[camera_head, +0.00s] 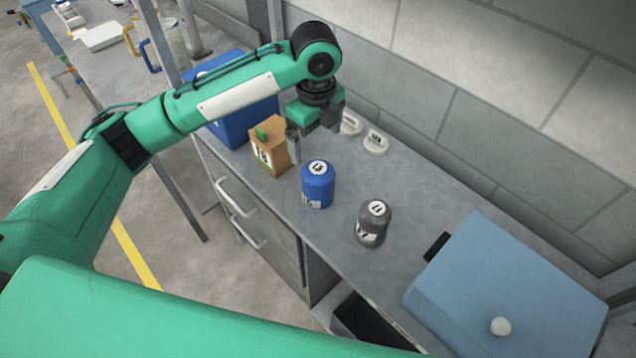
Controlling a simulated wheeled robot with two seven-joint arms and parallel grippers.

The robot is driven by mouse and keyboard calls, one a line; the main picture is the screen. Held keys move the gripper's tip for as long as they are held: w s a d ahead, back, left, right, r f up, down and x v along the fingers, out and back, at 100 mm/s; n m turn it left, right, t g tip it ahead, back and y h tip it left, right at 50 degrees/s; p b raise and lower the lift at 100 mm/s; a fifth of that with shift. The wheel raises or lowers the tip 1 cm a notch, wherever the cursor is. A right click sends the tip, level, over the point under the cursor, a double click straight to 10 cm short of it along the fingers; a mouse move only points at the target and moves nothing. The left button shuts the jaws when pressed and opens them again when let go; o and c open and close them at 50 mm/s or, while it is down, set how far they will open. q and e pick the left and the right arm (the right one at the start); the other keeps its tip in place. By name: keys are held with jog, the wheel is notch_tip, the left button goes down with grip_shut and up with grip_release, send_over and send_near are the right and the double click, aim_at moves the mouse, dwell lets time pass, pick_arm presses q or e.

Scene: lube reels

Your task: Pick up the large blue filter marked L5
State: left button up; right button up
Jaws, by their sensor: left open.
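The blue filter (318,187) stands upright on the grey worktop near the middle of the view. It has a white label on its top, whose small marking looks like L5, and another label low on its side. My left gripper (313,143) points down just behind and above the blue filter, apart from it. Its jaws are open with nothing seen between them. My right gripper is not in view.
An orange-brown carton (268,147) stands left of the filter, before a blue box (238,118). A dark grey filter (374,222) stands to the right. White pieces (375,143) lie near the wall. A large light-blue box (505,285) fills the right end.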

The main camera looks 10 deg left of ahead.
aim_at(318, 168)
pick_arm(q)
notch_tip(318, 168, down, 8)
jog(key=shift+f+p, duration=0.1)
jog(key=shift+p, duration=0.85)
jog(key=f, duration=0.1)
jog(key=f+p, duration=0.1)
jog(key=f, duration=0.1)
jog(key=f+p, duration=0.1)
jog(key=shift+w+d+f, duration=0.1)
jog(key=shift+w+f, duration=0.15)
jog(key=shift+f, duration=0.45)
jog(key=c, duration=1.3)
jog(key=shift+c, duration=0.3)
jog(key=shift+r, duration=0.2)
